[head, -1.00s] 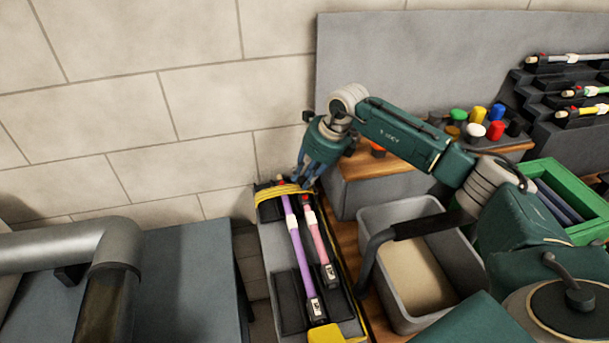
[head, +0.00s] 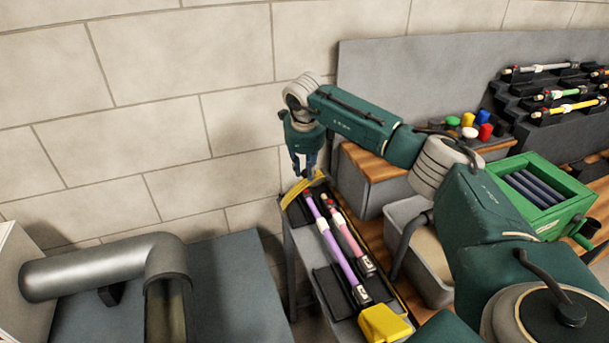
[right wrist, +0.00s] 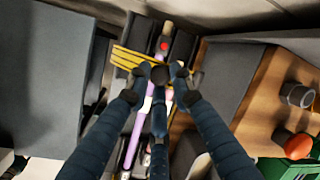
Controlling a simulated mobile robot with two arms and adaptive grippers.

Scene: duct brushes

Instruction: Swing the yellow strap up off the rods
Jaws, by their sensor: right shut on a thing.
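The yellow strap (head: 297,194) is at the far end of the rod holder (head: 322,283), tilted upward with its right end at my right gripper (head: 308,174). My right gripper is shut on the strap. In the right wrist view, the strap (right wrist: 128,59) runs left from beside the dark fingertips (right wrist: 162,76), above the rods' far ends. A purple rod (head: 334,246) and a pink rod (head: 350,241) lie side by side in the holder. The purple rod also shows in the right wrist view (right wrist: 131,143). My left gripper is not in view.
A yellow block (head: 386,325) sits at the holder's near end. A grey bin (head: 405,210) and a wooden-topped box (head: 372,162) stand to the right. A green crate (head: 546,215) is farther right. A stone wall (head: 150,110) stands behind; a grey pipe (head: 95,268) is left.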

